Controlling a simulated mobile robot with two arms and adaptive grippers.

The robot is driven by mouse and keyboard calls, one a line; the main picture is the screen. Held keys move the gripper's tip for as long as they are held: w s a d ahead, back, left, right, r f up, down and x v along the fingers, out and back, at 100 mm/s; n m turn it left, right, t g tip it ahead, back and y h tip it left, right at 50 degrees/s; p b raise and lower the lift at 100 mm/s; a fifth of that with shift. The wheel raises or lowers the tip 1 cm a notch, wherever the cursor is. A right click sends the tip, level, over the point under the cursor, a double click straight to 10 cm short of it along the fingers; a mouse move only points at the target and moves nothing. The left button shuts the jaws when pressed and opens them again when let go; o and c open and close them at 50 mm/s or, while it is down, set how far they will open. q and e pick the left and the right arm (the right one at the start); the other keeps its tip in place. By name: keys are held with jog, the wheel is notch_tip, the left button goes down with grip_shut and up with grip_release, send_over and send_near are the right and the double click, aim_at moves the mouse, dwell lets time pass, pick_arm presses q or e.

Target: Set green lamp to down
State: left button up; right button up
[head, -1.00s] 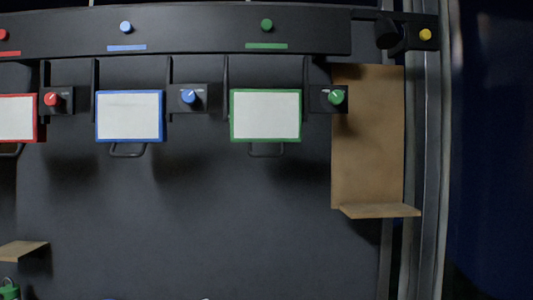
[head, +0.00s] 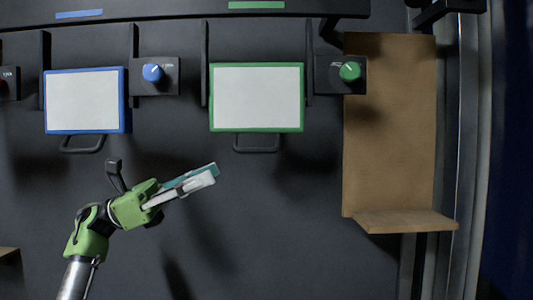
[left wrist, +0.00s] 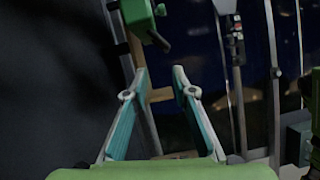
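The green lamp (head: 256,97) is a white panel in a green frame on the dark wall, in the upper middle of the head view. A dark loop handle (head: 256,146) hangs under it. In the left wrist view its green edge (left wrist: 137,14) and handle (left wrist: 158,41) appear beyond the fingers. My left gripper (head: 216,172) is below and left of the handle, apart from it, pointing right and slightly up. In the left wrist view its fingers (left wrist: 161,72) have an empty gap between the tips. My right gripper is not in view.
A green knob (head: 350,71) sits on a small box right of the lamp. A blue-framed lamp (head: 84,101) and blue knob (head: 153,73) are to the left. A brown board with a ledge (head: 405,222) stands at right. The wall below the green lamp is clear.

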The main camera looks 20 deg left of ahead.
pick_arm(q)
jog(key=p, duration=0.2)
send_near(257, 151)
jog(key=d+r, duration=0.2)
jog(key=shift+m, duration=0.3)
jog(key=p+x, duration=0.1)
jog(key=x, duration=0.1)
jog(key=p+x, duration=0.1)
jog(key=x, duration=0.1)
jog(key=w+p+x, duration=0.1)
jog(key=x, duration=0.1)
jog(key=shift+d+f, duration=0.25)
jog(key=shift+d, duration=0.1)
jog(key=shift+w+d, duration=0.1)
jog(key=shift+d, duration=0.2)
jog(key=shift+c, duration=0.7)
grip_shut()
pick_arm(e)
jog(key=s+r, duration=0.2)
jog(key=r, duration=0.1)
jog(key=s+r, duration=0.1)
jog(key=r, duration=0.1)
